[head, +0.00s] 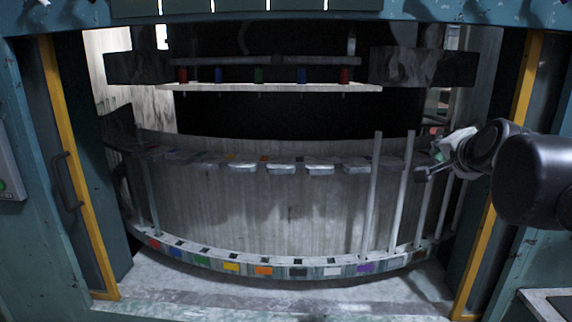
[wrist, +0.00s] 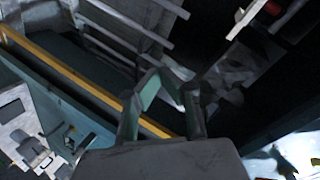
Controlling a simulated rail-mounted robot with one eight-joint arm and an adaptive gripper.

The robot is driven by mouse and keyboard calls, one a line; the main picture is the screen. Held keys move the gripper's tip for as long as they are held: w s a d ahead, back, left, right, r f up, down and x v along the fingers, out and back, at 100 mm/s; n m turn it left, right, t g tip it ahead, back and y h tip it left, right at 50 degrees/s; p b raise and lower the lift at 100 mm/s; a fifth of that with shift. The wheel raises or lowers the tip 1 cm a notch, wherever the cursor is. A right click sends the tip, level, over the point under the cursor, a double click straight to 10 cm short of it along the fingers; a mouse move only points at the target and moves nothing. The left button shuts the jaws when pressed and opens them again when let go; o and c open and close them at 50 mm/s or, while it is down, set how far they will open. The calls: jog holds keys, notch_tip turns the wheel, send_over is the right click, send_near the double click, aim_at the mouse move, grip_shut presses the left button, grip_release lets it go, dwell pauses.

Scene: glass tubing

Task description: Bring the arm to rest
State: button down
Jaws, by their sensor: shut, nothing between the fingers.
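My arm reaches in from the right edge of the head view, in front of the right side of the opening. My gripper (head: 422,175) is at its far end, beside the tall upright tubes on the right. In the wrist view my gripper (wrist: 158,74) shows two fingers with green inner faces that meet at the tips, with nothing held between them. A pale upright tube (head: 402,190) stands just left of the gripper, and another tube (head: 371,195) stands farther left. I cannot tell whether the gripper touches a tube.
A curved lower rack (head: 297,272) carries coloured labels. A shelf (head: 270,87) above holds several small coloured items. Yellow-edged frame posts (head: 78,165) and (head: 503,165) bound the opening. The rack's middle is free of upright tubes.

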jog(key=s+a+f+n+g+b, duration=0.1)
jog(key=s+a+f+n, duration=0.3)
jog(key=s+f, duration=0.4)
jog(key=s+a+f+n+g+y+b, duration=0.1)
jog(key=s+a+f+n+g, duration=0.2)
jog(key=s+f, duration=0.4)
jog(key=s+a+f+n+g+y+b, duration=0.1)
jog(key=s+a+f+n+g, duration=0.2)
jog(key=f, duration=0.9)
jog(key=s+a+n, duration=0.3)
jog(key=s+a, duration=0.1)
jog(key=s, duration=0.1)
jog(key=shift+s+a+f+b, duration=0.25)
jog(key=shift+s+a+b, duration=0.05)
jog(key=shift+a+b, duration=0.1)
jog(key=shift+d, duration=0.1)
